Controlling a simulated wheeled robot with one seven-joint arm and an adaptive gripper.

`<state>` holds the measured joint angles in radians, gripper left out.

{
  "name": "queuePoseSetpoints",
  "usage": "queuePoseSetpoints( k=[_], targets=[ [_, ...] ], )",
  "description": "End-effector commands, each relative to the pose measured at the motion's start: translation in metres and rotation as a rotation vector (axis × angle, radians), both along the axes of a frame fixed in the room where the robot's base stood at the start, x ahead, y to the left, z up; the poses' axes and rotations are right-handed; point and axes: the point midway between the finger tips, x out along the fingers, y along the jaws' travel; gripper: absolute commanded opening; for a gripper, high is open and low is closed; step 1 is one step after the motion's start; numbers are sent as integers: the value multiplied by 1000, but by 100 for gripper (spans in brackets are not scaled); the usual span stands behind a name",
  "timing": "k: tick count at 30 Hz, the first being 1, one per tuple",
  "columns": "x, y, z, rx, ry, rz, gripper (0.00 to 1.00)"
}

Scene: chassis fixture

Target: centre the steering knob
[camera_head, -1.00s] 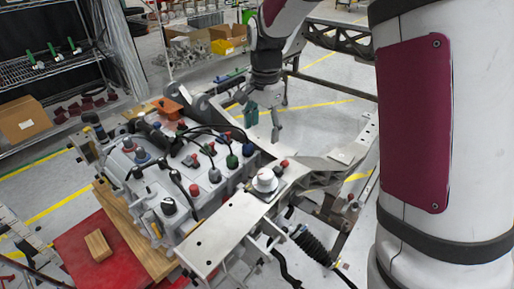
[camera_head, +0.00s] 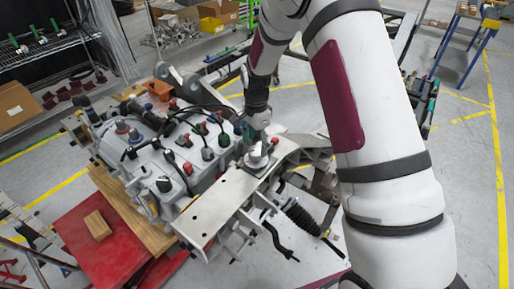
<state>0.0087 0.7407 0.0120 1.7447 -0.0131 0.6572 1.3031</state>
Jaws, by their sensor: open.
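The steering knob, which I take to be the white round knob (camera_head: 255,162), sits on the metal plate at the right end of the chassis fixture (camera_head: 225,200). My gripper (camera_head: 258,146) points down right above and over the knob and hides its upper part. The gripper is open. I cannot tell whether its fingers touch the knob or stand around it. The knob's turn angle is too small to read.
A grey control box (camera_head: 165,145) with several coloured knobs and black cables stands left of the plate. A small red knob (camera_head: 274,142) is close to my gripper's right side. A red platform (camera_head: 105,250) with a wooden block (camera_head: 97,224) lies at lower left.

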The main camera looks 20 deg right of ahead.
Motion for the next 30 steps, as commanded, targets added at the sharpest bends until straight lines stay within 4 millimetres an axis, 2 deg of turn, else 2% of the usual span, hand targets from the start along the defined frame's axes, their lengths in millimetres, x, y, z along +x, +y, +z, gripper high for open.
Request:
queuePoseSetpoints(
  k=[6, 17, 24, 30],
  targets=[
    [0, 0, -22, 0, 0, 2, 66],
    [0, 0, -27, 0, -1, 1, 66],
    [1, 0, -27, 0, -1, 1, 18],
    [1, 0, -27, 0, -1, 7, 18]
  ],
)
